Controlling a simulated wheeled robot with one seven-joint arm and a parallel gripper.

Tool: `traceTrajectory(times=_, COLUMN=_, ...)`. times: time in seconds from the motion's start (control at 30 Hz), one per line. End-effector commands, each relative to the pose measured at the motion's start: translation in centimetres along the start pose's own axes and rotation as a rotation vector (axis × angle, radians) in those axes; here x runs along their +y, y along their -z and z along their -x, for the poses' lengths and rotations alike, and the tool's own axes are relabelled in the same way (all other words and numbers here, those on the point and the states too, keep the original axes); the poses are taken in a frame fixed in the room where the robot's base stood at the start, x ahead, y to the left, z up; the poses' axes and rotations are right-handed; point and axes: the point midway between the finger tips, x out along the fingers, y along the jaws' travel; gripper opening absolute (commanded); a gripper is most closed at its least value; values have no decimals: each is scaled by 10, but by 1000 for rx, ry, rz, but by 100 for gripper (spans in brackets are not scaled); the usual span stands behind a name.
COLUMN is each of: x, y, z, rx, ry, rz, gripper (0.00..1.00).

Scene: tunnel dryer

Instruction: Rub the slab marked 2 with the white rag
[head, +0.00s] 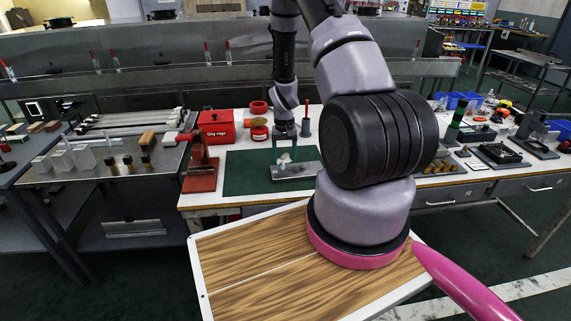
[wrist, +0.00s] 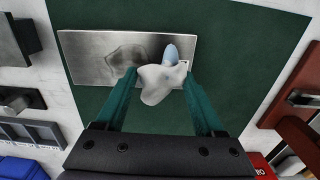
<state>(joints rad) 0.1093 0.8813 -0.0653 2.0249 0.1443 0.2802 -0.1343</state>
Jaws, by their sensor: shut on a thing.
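A flat grey metal slab (head: 308,168) lies on the green mat (head: 243,180). In the wrist view, the slab (wrist: 88,50) has a dark, cloudy smudge left of the rag and a small pale label at its right end; I cannot read a number on it. My gripper (head: 284,157) is over the slab, with its teal fingers shut on the white rag (wrist: 160,84). The crumpled rag overlaps the slab's lower right edge in the wrist view; I cannot tell whether it touches. A pale blue rounded thing (wrist: 172,54) shows just beyond the rag.
A red "Oily rags" box (head: 215,127) and a red stand (head: 200,165) are left of the mat. A black-and-green upright tool (head: 452,128) and several trays are to the right. A wood-topped surface (head: 245,255) lies in front of the bench.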

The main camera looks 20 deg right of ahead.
Motion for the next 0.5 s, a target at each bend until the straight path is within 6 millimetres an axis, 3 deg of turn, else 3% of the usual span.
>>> traceTrajectory(times=0.5, x=-1, y=6, z=45, rx=2, ry=-1, rz=-4, gripper=18)
